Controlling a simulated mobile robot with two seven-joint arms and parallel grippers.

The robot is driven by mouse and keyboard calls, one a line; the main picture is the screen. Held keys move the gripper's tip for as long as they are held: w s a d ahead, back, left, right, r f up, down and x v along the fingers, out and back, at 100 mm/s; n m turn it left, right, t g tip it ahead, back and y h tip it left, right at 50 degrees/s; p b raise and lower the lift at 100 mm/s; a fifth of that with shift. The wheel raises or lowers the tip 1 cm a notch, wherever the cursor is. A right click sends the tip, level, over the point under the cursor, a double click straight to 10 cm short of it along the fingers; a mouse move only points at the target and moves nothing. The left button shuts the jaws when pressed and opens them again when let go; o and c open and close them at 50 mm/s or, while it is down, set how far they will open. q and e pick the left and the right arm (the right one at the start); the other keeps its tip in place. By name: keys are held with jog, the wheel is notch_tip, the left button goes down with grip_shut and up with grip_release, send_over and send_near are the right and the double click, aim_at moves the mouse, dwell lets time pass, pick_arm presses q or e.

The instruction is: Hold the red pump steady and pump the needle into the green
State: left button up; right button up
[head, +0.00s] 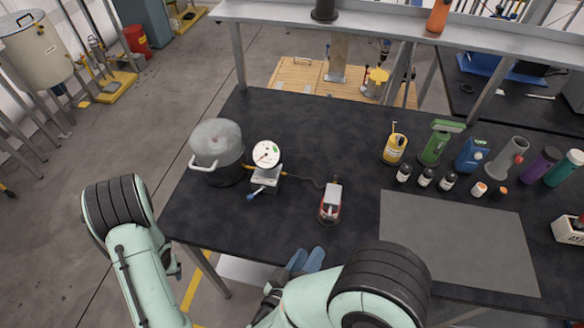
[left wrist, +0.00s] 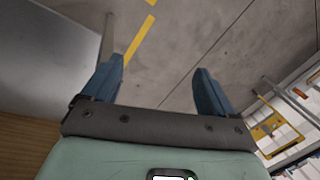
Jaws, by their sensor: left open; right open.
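The red pump (head: 330,204) stands on the black table near its front edge, with a grey and white top. A dark hose runs from it to the left, to a round white gauge (head: 266,154) on a small metal stand. The gauge face has a needle and a small green patch; the needle's exact reading is too small to tell. My right gripper (head: 307,260) is open and empty, in front of the table edge and below the pump. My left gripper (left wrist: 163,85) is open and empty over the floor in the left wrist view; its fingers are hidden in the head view.
A grey pot (head: 217,150) with a handle stands left of the gauge. Several bottles and cans, including a yellow can (head: 395,149) and a green one (head: 437,143), stand at the right. A grey mat (head: 455,240) lies at the front right. The table's middle is clear.

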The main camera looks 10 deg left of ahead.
pick_arm(q)
jog(key=s+a+r+n+g+y, duration=0.15)
jog(key=a+r+y, duration=0.25)
jog(key=a+r, duration=0.8)
jog(key=w+d+r+n+t+y, duration=0.1)
jog(key=w+d+r+y, duration=0.1)
jog(key=w+d+r, duration=0.65)
jog(key=w+d+r+n+t+y, duration=0.1)
jog(key=w+d+r, duration=0.5)
jog(key=w+r, duration=0.45)
jog(key=m+h, duration=0.9)
send_near(331, 203)
jog(key=shift+w+a+f+n+t, duration=0.15)
jog(key=shift+w+a+f+t, duration=0.1)
jog(key=shift+w, duration=0.25)
jog(key=shift+w+a+f+n+t, duration=0.1)
jog(key=shift+w+a+f+t, duration=0.1)
jog(key=shift+w, duration=0.3)
jog(key=shift+d+f+h, duration=0.1)
jog(key=shift+d+h, duration=0.2)
jog(key=shift+f, duration=0.35)
notch_tip(331, 203, down, 12)
jog(key=shift+f, duration=0.2)
